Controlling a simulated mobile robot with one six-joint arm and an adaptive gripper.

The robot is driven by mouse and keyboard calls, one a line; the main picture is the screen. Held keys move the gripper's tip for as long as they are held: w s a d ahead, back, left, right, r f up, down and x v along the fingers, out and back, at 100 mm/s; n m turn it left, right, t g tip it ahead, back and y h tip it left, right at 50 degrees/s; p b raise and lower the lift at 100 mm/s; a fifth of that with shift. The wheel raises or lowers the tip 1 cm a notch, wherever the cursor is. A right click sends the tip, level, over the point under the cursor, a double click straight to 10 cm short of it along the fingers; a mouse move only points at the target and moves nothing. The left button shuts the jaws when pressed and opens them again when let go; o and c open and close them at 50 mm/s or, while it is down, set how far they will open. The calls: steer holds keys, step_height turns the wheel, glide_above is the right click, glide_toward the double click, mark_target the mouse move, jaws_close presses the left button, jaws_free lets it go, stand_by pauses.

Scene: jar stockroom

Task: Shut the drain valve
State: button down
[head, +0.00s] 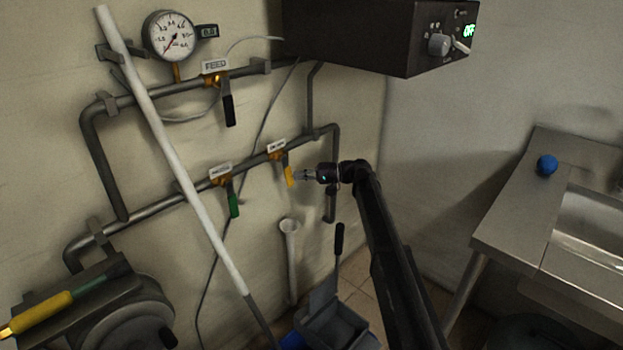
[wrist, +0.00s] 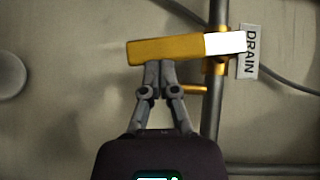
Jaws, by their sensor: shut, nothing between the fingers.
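The drain valve has a yellow lever (head: 289,176) hanging down, across the lower wall pipe, below its small white label (head: 276,146). In the wrist view the yellow lever (wrist: 165,49) lies crosswise to the pipe, with a white section toward the pivot and a DRAIN label (wrist: 250,51) beside it. My gripper (head: 298,176) is at the lever's side in the head view. In the wrist view my gripper (wrist: 159,66) is shut and empty, its fingertips at the lever's long edge. They look to be touching it, but a small gap cannot be ruled out.
A green-handled valve (head: 234,205) sits left on the same pipe. The FEED valve's black lever (head: 229,110) hangs above. A white pole (head: 172,155) leans across the pipes. A dark control box (head: 375,38) juts out above. A steel sink bench (head: 520,215) stands right.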

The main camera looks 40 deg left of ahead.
steer(key=shift+s+a+f, duration=0.2)
steer(key=shift+s, duration=0.35)
steer(key=shift+w+d, duration=0.1)
stand_by(0.4)
steer(key=v, duration=0.9)
steer(key=shift+w+d+f, duration=0.3)
steer(key=shift+r, duration=0.1)
stand_by(0.4)
